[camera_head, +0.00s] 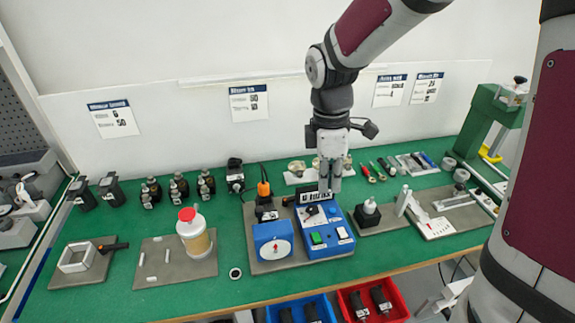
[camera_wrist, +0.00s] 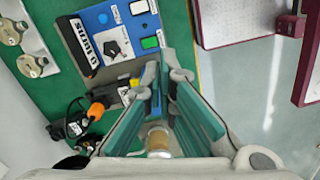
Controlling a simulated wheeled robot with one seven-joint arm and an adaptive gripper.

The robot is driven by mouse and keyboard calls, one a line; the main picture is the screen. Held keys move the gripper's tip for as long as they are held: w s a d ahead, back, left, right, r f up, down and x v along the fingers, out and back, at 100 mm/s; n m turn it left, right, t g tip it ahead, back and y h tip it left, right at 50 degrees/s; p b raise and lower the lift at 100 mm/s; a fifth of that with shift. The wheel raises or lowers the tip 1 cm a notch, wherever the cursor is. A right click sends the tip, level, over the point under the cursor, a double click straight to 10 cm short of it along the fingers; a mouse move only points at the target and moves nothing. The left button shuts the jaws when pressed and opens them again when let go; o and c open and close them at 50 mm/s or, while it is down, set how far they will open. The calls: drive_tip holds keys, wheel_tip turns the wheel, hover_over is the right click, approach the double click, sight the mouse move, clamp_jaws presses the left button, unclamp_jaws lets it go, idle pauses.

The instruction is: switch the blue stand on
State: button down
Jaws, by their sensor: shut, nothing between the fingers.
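The blue stand (camera_head: 338,245) is a blue control box on a grey board on the green bench. It carries a dark rotary knob on a white dial (camera_head: 312,210), a green button (camera_head: 316,238) and a white button (camera_head: 342,232). In the wrist view the stand (camera_wrist: 93,18) also shows its knob (camera_wrist: 113,47) and green button (camera_wrist: 150,43). My gripper (camera_head: 330,188) is shut and empty, pointing down above the rear part of the stand. In the wrist view my fingertips (camera_wrist: 165,66) appear just below the green button. Their exact height above the stand is unclear.
A blue gauge box (camera_head: 268,231) stands left of the stand, and a black plug-like block (camera_head: 367,215) stands right. A red-capped jar (camera_head: 194,238) is farther left. Red (camera_head: 402,309) and blue bins sit below the front edge.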

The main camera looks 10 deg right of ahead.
sight(319, 245)
drive_tip(key=f+n, duration=0.1)
drive_tip(key=w+f+n, duration=0.1)
drive_tip(key=f, duration=0.1)
drive_tip(key=w+f+n, duration=0.1)
drive_tip(key=shift+w+a+f+g+y, duration=0.1)
drive_tip(key=shift+a+f+g+y, duration=0.1)
drive_tip(key=shift+a+g+y, duration=0.15)
drive_tip(key=f, duration=0.4)
drive_tip(key=s+f, duration=0.1)
drive_tip(key=f, duration=0.9)
drive_tip(key=shift+s, duration=0.4)
